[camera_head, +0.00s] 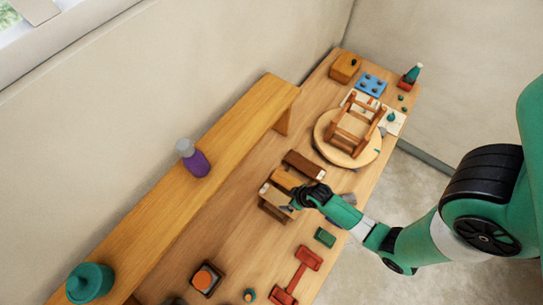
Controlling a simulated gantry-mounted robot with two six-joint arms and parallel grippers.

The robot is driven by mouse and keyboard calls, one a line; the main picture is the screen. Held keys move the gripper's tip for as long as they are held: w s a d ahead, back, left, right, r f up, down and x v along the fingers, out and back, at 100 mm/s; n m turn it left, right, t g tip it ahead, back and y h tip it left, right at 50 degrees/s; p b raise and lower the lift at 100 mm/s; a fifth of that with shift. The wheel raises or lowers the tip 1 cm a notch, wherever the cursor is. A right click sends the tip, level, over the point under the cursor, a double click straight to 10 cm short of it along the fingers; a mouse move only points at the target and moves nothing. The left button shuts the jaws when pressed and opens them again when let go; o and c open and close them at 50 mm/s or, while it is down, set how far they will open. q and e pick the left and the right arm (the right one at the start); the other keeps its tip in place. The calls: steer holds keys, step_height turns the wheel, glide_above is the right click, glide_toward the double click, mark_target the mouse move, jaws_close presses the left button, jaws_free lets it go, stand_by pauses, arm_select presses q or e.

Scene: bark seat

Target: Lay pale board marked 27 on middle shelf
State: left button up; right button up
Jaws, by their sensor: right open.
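A pale board (277,197) lies on top of a brown block or stand near the middle of the table; no number is readable at this size. My right gripper (297,203) is open, right at the board's right end; its dark fingers hide part of that end, and I cannot tell whether they touch it. A small brown wooden frame with posts and rails (355,124) stands on a round pale disc (326,147) farther back. I cannot tell which part is the middle shelf. My left gripper is not in view.
A yellow-brown board (287,179) and a dark brown block (305,164) lie just behind the pale board. A raised wooden ledge (235,135) holds a purple bottle (195,161) and teal pot (90,282). A green block (325,237) and red dumbbell-shaped piece (299,272) lie in front.

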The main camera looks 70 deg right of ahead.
steer(key=b, duration=0.4)
glide_toward(281, 200)
steer(key=shift+w+f, duration=0.65)
steer(key=shift+f, duration=0.3)
steer(key=shift+w+f+p, duration=0.35)
steer(key=shift+f, duration=0.15)
steer(key=x, duration=0.1)
steer(key=b+x, duration=0.1)
steer(key=x, duration=0.2)
steer(key=shift+s+d+f+b, duration=0.1)
steer(key=shift+s+f+b, duration=0.2)
steer(key=shift+s+f, duration=0.1)
steer(key=shift+w+f, duration=0.3)
steer(key=shift+f, duration=0.05)
steer(key=shift+c, duration=0.2)
steer(key=shift+r, duration=0.1)
steer(key=c, duration=1.3)
steer(key=shift+o, duration=0.2)
